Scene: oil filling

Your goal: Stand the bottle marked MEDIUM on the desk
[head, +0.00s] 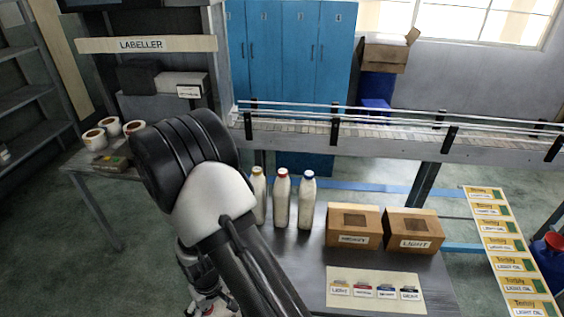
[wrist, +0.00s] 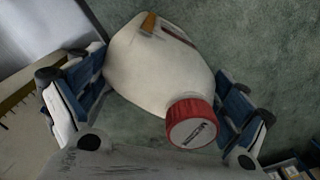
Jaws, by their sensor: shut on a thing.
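My gripper (wrist: 165,105) is shut on a cream bottle with a red cap (wrist: 190,122). Its two blue-and-white fingers sit on either side of the bottle body (wrist: 145,65). A dark mark is on the cap top, and part of a label shows on the body; I cannot read MEDIUM on either. The green floor is behind the bottle. In the head view my gripper (head: 207,302) is low, left of the grey desk (head: 310,260), largely hidden by my arm. Three upright cream bottles stand on the desk, with yellow (head: 258,198), red (head: 282,200) and blue (head: 307,202) caps.
Two cardboard boxes (head: 353,227) (head: 414,231) stand right of the bottles; the right one reads LIGHT. A card with several labels (head: 376,291) lies in front. A conveyor (head: 400,135) runs behind the desk. A label strip (head: 510,250) is at right. Bare desk shows before the bottles.

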